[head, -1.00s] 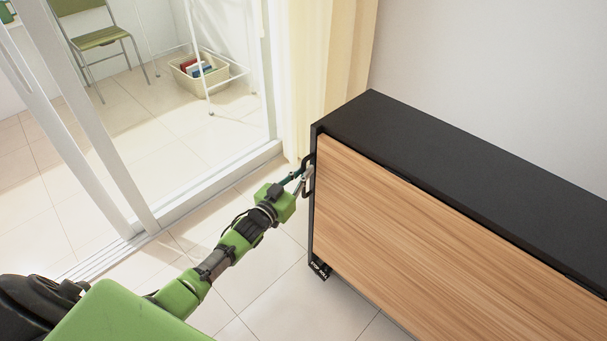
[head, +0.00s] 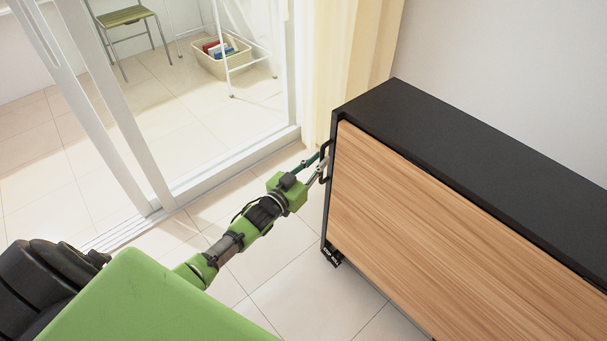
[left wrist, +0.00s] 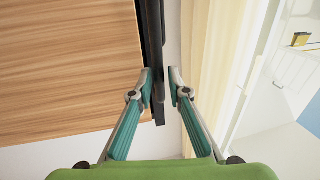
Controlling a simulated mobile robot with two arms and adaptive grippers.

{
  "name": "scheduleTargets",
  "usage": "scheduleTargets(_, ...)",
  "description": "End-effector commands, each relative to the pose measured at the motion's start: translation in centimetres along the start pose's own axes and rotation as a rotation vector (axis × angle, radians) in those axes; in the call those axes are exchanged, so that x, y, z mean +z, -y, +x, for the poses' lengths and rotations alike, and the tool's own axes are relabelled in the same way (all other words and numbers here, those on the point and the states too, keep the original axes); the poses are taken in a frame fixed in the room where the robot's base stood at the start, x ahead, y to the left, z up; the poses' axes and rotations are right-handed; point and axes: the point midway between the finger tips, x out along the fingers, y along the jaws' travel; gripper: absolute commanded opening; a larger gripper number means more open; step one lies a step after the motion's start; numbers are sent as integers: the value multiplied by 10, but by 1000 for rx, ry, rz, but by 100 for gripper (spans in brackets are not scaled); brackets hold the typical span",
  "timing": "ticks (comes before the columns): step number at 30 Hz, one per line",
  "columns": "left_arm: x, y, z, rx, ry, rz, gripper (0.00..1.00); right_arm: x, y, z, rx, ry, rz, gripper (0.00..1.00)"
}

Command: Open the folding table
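The folding table (head: 440,220) stands folded at the right in the head view, with a black top and frame and a wood-grain front panel. A dark handle (head: 324,160) is on its left end. My left gripper (head: 322,162) is at this handle. In the left wrist view, the two teal fingers (left wrist: 161,80) are apart. A black bar (left wrist: 158,100) of the table's end lies between them, close to the left finger, with a gap to the right finger. The wood panel (left wrist: 70,70) fills the left of that view. My right gripper is not in view.
A cream curtain (head: 362,60) hangs behind the table's left end. A white sliding door frame (head: 110,100) stands at the left. Beyond it are a green chair (head: 125,17) and a bin (head: 220,62) under a white rack. Tiled floor (head: 310,290) is clear before the table.

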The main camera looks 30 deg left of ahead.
Motion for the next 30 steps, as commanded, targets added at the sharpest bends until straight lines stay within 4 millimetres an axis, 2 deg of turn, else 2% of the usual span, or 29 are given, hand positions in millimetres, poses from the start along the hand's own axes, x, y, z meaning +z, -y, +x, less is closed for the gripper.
scheduleTargets(9,2,0,-65,0,4,1,16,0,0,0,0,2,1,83)
scheduleTargets(15,1,1,-94,-1,4,1,16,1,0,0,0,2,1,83)
scheduleTargets(21,0,1,-105,-1,2,2,16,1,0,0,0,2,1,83)
scheduleTargets(30,0,1,-106,-1,2,1,16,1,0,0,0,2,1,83)
